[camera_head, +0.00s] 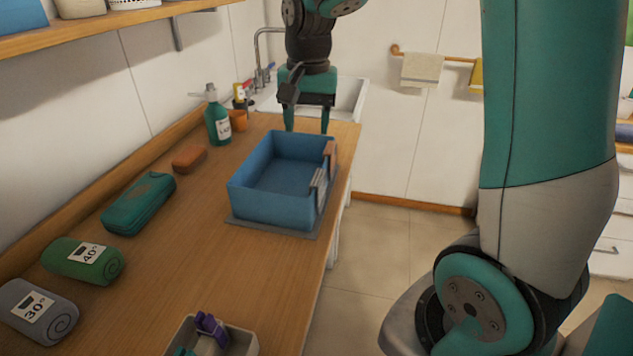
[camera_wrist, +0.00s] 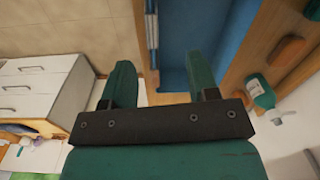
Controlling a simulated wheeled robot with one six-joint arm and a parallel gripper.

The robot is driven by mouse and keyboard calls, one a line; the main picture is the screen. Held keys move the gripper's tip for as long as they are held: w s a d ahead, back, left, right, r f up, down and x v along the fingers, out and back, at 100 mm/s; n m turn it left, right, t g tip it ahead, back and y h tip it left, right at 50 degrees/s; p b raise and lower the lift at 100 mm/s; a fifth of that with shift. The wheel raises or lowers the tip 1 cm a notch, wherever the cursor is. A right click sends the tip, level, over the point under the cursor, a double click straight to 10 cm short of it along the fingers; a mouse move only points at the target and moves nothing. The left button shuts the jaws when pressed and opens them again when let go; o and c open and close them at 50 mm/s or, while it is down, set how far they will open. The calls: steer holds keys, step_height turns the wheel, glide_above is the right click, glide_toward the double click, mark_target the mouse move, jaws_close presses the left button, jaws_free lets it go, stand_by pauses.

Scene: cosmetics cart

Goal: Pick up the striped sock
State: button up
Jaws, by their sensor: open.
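I cannot make out a striped sock in either view. My gripper (camera_head: 308,124) is open and empty, above the far end of the wooden counter, behind a blue bin (camera_head: 250,197). In the wrist view my gripper's two fingers (camera_wrist: 163,76) are spread apart with nothing between them, and the blue bin (camera_wrist: 186,45) shows beyond them. The visible floor of the bin looks empty. Its near-right wall hides part of the inside.
Rolled green (camera_head: 72,262) and grey (camera_head: 38,310) towels, a teal case (camera_head: 139,205), an orange-brown bar (camera_head: 189,158) and a pump bottle (camera_head: 218,124) line the counter's left side. A small basket (camera_head: 243,342) stands in front. A sink (camera_head: 348,100) lies behind.

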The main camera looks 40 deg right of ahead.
mark_target(317, 177)
steer(key=d+f, duration=0.1)
steer(key=f, duration=0.3)
steer(key=d+f+m+p, duration=0.1)
steer(key=f, duration=0.2)
steer(key=w+d+f+m, duration=0.1)
steer(key=f, duration=0.3)
steer(key=shift+w+f+p, duration=0.1)
steer(key=shift+f+p, duration=0.2)
steer(key=shift+p, duration=0.05)
steer(key=shift+w+d+f+p, duration=0.15)
steer(key=shift+f+p, duration=0.3)
steer(key=shift+f, duration=1)
steer(key=shift+w+d+f+p, duration=0.15)
steer(key=shift+f+p, duration=0.25)
steer(key=shift+f, duration=1)
steer(key=shift+s, duration=0.1)
steer(key=c, duration=1)
